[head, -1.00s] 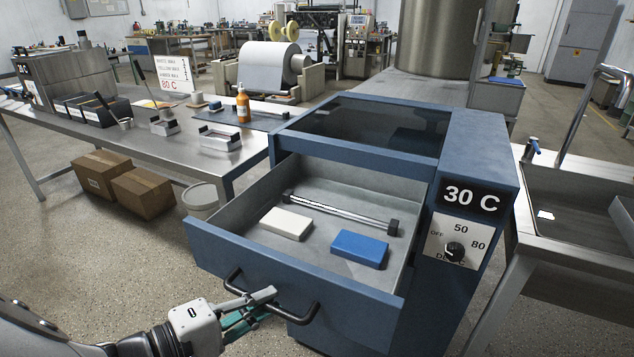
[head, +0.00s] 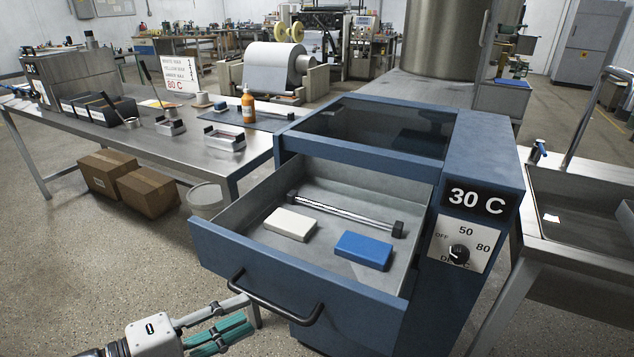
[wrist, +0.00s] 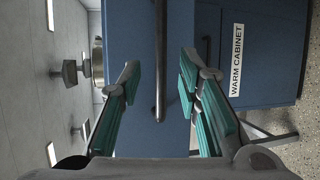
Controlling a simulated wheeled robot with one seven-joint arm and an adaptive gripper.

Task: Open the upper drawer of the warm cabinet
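The blue warm cabinet (head: 469,265) stands in the middle of the head view, with a "30 C" display and a dial. Its upper drawer (head: 260,275) is pulled well out. The drawer's black bar handle (head: 277,304) is on the front panel. My gripper (head: 240,318) is open and empty, to the left of the handle and apart from it. In the wrist view the handle (wrist: 160,60) shows ahead, between the two teal-padded fingers (wrist: 158,95), and a "WARM CABINET" label (wrist: 237,60) is at the right.
The drawer holds a white block (head: 290,224), a blue block (head: 363,250) and a metal rod (head: 340,212). A steel bench (head: 190,148) is at the left, with cardboard boxes (head: 148,190) and a white bucket (head: 206,200) near it. A sink (head: 590,215) stands right of the cabinet.

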